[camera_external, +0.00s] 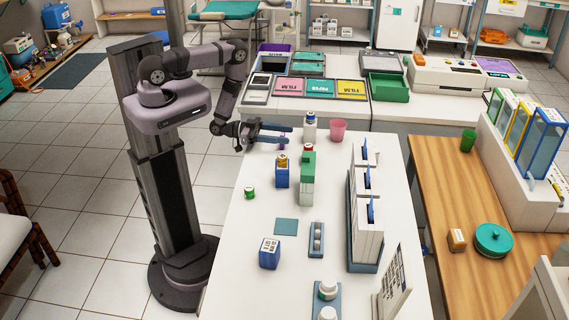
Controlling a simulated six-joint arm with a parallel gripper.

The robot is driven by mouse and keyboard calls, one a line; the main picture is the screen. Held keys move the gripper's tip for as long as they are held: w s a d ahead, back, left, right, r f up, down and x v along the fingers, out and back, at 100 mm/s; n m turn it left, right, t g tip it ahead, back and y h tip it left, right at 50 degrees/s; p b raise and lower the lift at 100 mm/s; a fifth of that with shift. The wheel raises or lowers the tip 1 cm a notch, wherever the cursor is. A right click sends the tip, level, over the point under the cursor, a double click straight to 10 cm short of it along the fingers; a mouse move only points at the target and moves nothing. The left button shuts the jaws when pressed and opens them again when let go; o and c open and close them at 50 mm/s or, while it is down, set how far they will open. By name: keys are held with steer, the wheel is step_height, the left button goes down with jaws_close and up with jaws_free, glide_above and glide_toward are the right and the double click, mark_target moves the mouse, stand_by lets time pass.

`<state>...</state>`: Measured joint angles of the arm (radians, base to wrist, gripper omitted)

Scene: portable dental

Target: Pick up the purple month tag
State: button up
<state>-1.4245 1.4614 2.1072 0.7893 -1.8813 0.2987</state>
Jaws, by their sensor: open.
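My gripper (283,132) is open above the far left part of the white table (232,235), with its two blue-grey fingers apart and pointing right. I cannot make out the purple month tag for certain. A small purplish patch shows just under the fingers, too small and too covered to identify. A white bottle with a blue part (310,128) stands just right of the fingertips, and a pink cup (338,130) stands beyond it.
A blue holder (282,173) and a green and white box (307,182) stand nearer than the gripper. A small green-lidded jar (249,192) is at the left edge. An upright file rack (366,215) stands at the right. The front left of the table is clear.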

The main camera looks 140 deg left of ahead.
mark_target(282, 134)
steer(key=shift+c, duration=0.3)
steer(key=c, duration=1.1)
steer(key=shift+o, duration=0.2)
steer(key=shift+r, duration=0.1)
step_height(282, 134, up, 10)
steer(key=p, duration=0.8)
